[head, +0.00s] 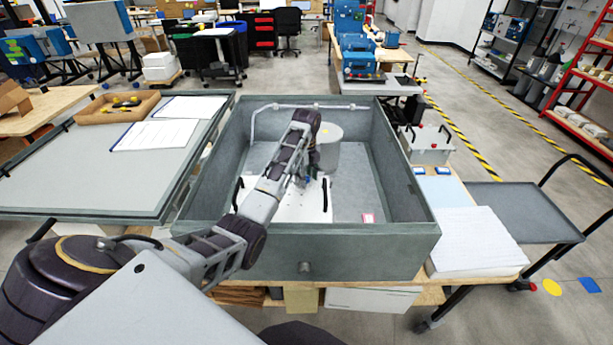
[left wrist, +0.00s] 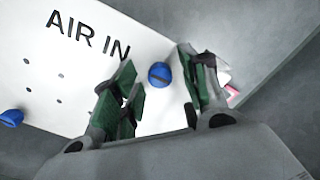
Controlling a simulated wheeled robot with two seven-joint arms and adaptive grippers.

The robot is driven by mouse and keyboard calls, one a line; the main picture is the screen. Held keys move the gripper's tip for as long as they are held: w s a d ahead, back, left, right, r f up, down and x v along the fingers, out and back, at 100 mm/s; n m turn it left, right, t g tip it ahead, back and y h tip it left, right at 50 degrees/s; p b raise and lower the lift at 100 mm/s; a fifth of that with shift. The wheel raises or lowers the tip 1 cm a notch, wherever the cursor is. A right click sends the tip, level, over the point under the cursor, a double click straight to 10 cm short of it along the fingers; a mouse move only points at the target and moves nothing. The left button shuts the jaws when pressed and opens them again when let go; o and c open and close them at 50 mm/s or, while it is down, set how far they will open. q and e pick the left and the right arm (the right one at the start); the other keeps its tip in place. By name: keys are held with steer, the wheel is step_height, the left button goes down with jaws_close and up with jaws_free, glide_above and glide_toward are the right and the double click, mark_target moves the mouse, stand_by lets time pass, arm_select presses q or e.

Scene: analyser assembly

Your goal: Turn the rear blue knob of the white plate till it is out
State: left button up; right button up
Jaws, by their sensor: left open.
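The white plate (head: 305,206) lies inside the large open grey box, with black handles at its sides. It also shows in the left wrist view (left wrist: 75,72), with the letters AIR IN and several small holes. One blue knob (left wrist: 159,74) sits near the plate's edge, between the spread fingers of my left gripper (left wrist: 160,68). The gripper is open, and I see a gap between each finger and the knob. Another blue knob (left wrist: 11,118) is at the far left of that view. In the head view my left arm hides part of the plate. My right gripper is not visible.
The grey box (head: 330,236) has high walls around the plate. A light grey cylinder (head: 329,150) stands in it behind my arm, and a pipe runs along the back wall. A pink-edged tag (head: 368,218) lies on the floor at front right, which is otherwise bare there.

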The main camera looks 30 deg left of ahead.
arm_select(q)
steer(key=shift+c, duration=0.4)
jaws_close()
